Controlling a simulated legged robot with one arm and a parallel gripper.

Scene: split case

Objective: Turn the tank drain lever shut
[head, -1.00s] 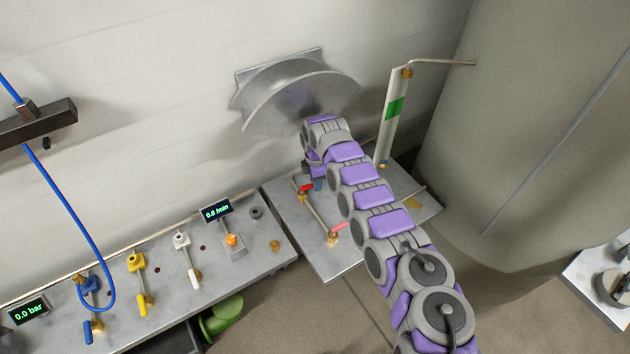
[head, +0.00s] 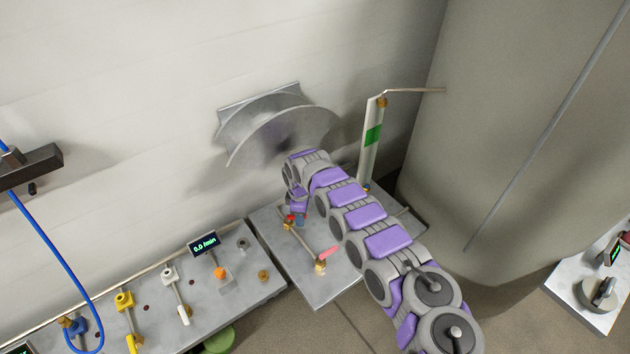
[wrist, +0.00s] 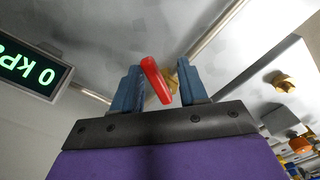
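Two small levers stand on the grey metal plate (head: 290,264) beside the tank. One red lever (head: 290,218) is at the plate's back, right by my gripper (head: 299,218). The other, a pinkish-red lever (head: 329,253), is on a brass fitting nearer the front. I cannot tell from any label which is the tank drain. In the wrist view, a red lever (wrist: 156,80) stands tilted between the blue fingers of my gripper (wrist: 158,88). The fingers are apart, with a gap on the right side of the lever; contact on the left is unclear.
The large grey tank (head: 500,150) fills the right. A sight tube with a green band (head: 373,136) rises behind my arm. A curved metal guard (head: 275,125) is on the wall. A bench with yellow (head: 125,301) and white valves is at left. A "0 kPa" display (wrist: 32,70) is near my gripper.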

